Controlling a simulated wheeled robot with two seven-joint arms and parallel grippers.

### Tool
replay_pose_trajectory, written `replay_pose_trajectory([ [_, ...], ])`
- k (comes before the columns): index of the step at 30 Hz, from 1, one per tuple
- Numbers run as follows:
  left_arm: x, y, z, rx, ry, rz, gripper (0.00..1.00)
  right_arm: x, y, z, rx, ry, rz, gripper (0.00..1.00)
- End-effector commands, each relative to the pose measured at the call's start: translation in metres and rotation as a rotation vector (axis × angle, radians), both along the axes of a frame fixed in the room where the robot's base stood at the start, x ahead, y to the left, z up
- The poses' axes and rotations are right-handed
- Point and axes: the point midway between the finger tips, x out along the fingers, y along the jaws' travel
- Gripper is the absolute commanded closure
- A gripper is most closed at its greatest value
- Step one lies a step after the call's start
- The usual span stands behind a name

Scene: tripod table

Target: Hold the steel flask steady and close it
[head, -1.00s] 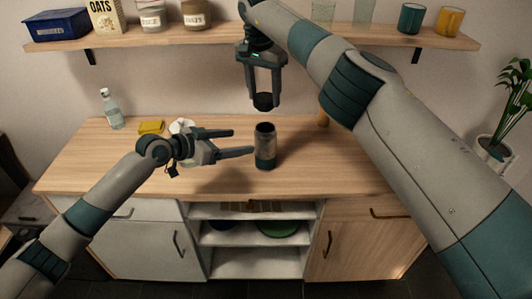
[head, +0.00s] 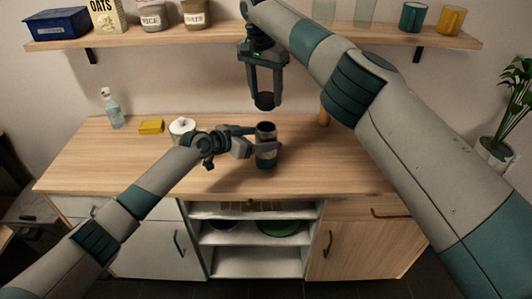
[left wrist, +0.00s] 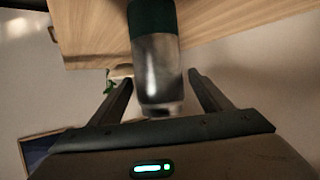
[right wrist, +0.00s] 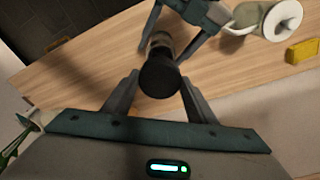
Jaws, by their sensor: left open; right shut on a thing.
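The steel flask (head: 265,146) stands upright on the wooden counter, its dark mouth open at the top. It shows as a steel body with a dark green band in the left wrist view (left wrist: 157,70). My left gripper (head: 268,143) is open, its fingers on either side of the flask with gaps visible in the left wrist view. My right gripper (head: 265,98) is shut on a dark round lid (head: 264,101) and holds it above the flask, apart from it. In the right wrist view the lid (right wrist: 160,80) hides most of the flask (right wrist: 160,42).
A shelf (head: 280,38) with boxes, jars and cups runs above. The counter's front is clear.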

Motion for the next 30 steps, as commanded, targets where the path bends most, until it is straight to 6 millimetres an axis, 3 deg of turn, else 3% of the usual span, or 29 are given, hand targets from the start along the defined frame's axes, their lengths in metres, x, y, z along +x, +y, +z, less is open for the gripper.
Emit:
replay_pose_trajectory([
  [14,0.006,-0.008,-0.004,0.001,0.000,0.000,0.29,0.000,0.000,0.000,0.000,0.000,0.000,0.70],
  [17,0.006,-0.008,-0.004,0.001,0.000,0.000,0.48,0.000,0.000,0.000,0.000,0.000,0.000,0.70],
  [22,0.006,-0.007,-0.004,0.001,0.000,0.000,0.88,0.000,0.000,0.000,0.000,0.000,0.000,0.70],
  [30,0.006,-0.007,-0.004,0.001,0.001,0.000,0.91,0.000,0.000,-0.014,-0.002,0.001,0.001,0.70],
])
